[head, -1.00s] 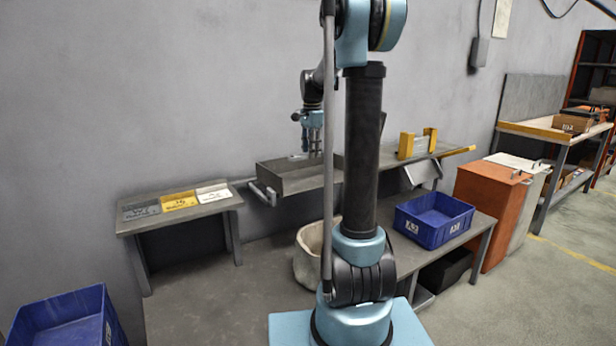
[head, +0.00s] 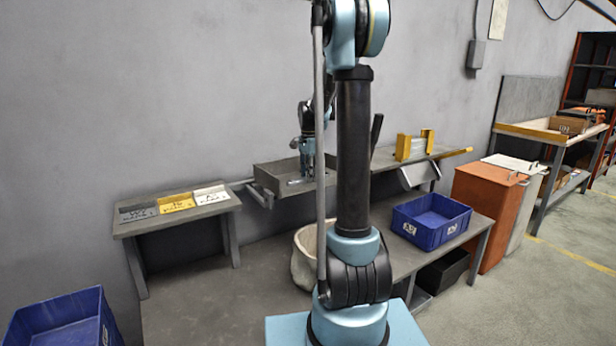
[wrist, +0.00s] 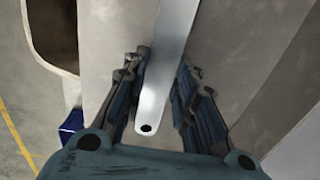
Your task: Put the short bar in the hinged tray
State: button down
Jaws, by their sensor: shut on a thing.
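My gripper (head: 307,176) is low over the grey hinged tray (head: 267,182) on the back bench. In the wrist view my gripper (wrist: 160,92) is shut on the short bar (wrist: 166,60), a pale flat metal strip with a dark hole near its rounded end. The bar lies between the two fingers and runs up out of the top of that view. In the head view only a pale sliver shows by the fingertips inside the tray's outline. I cannot tell whether the bar touches the tray floor. My arm column hides the tray's right side.
A blue bin (head: 432,222) stands on the bench at right, beside a pale rounded tub (head: 304,262). A yellow bracket fixture (head: 413,146) stands right of the tray. A small stand with labelled plates (head: 177,206) is at left, with another blue bin (head: 62,322) below it.

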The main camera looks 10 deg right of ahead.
jog(key=c, duration=1.3)
grip_release()
notch_tip(320, 180, up, 12)
jog(key=s+n, duration=0.4)
jog(key=s, duration=0.7)
jog(key=s+f+n, duration=0.3)
jog(key=s+f, duration=0.3)
jog(key=s, duration=0.3)
jog(key=s+f+n+t, duration=0.1)
jog(key=s+f+n, duration=0.2)
jog(key=s+f, duration=0.3)
jog(key=s+f+n+t, duration=0.1)
jog(key=s+f+n, duration=0.2)
jog(key=s, duration=1)
notch_tip(320, 180, down, 4)
jog(key=shift+a+r+n, duration=0.1)
jog(key=shift+a+n, duration=0.05)
jog(key=shift+n, duration=0.25)
